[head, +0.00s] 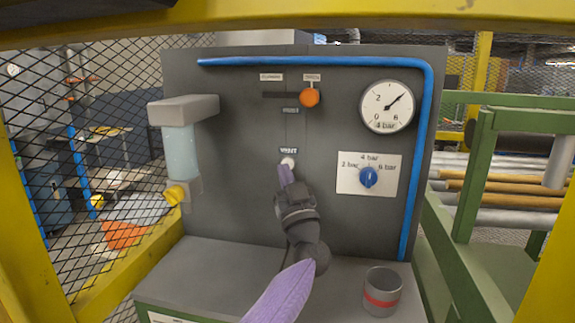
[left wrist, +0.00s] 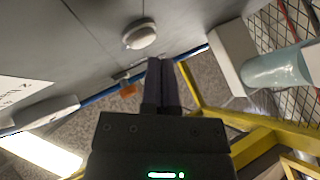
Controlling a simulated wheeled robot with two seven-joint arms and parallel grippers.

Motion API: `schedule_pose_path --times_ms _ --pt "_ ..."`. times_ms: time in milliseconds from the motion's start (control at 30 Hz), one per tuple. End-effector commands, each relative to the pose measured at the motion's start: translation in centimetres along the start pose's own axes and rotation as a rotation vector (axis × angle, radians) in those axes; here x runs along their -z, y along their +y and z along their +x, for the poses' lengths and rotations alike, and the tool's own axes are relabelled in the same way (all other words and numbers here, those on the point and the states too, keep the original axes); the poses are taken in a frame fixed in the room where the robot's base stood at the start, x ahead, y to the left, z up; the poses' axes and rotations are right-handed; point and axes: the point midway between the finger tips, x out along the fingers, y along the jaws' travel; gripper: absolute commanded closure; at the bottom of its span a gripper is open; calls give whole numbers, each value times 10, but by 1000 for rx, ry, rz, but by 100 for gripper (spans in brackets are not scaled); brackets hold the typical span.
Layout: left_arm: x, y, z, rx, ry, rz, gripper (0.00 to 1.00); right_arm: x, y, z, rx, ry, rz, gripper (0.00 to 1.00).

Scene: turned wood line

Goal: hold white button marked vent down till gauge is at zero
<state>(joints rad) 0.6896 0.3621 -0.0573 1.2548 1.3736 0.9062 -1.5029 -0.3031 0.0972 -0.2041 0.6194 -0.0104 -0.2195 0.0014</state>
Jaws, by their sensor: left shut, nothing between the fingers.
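The white vent button (head: 288,161) is on the grey panel, under a small label. The round gauge (head: 388,106) is at the panel's upper right, and its needle points up and right, to around 4, not at zero. My left gripper (head: 286,173) is shut and empty, its fingertips just below the button in the head view, overlapping its lower edge. In the left wrist view the button (left wrist: 139,35) shows up and left of the closed fingertips (left wrist: 161,64), with a gap between them in the picture. Contact is not visible. My right gripper is not in view.
The panel also has an orange slider knob (head: 310,97), a blue rotary knob (head: 368,177), a blue pipe (head: 427,130) and a clear filter bowl (head: 181,152) at left. A grey cup with a red band (head: 382,291) stands on the ledge at right. Yellow frame bars surround the station.

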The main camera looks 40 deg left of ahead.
Motion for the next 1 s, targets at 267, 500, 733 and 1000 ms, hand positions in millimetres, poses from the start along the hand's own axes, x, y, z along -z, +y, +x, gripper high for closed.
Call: schedule_pose_path --times_ms 267,500,733,1000 --pt "-4 3 5 1 0 1 100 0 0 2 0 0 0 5" --pt "-4 4 6 0 0 0 100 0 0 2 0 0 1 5" --pt "-5 5 7 0 0 0 100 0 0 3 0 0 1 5" --pt "-7 6 9 0 0 1 100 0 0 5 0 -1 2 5"
